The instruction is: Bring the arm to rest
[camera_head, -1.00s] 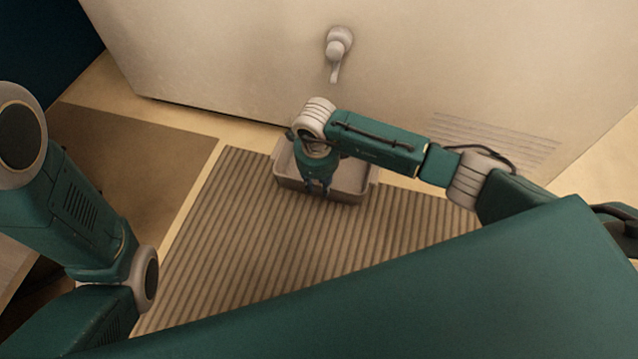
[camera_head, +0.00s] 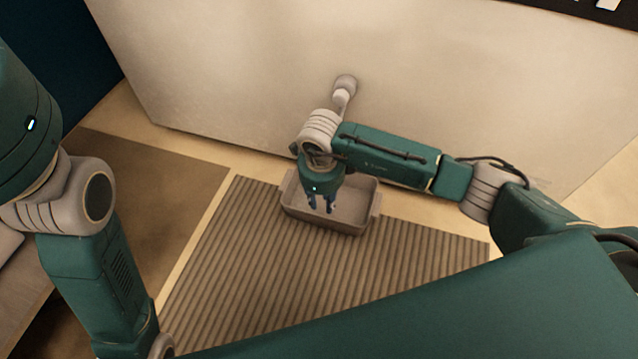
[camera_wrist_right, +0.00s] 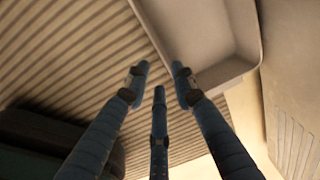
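My right arm reaches in from the right in the head view, bent at the wrist so the gripper (camera_head: 322,206) points down over a grey tray (camera_head: 362,214). In the right wrist view the three blue fingers of this gripper (camera_wrist_right: 160,78) stand apart with nothing between them. The tray's rim and wall (camera_wrist_right: 215,80) show just beyond the fingertips there. The tray looks empty where I can see into it; the gripper covers part of it. My left arm (camera_head: 100,240) is at the left edge of the head view, and its gripper is outside the picture.
A brown mat (camera_head: 150,185) lies to the left. Much of the ribbed mat is bare.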

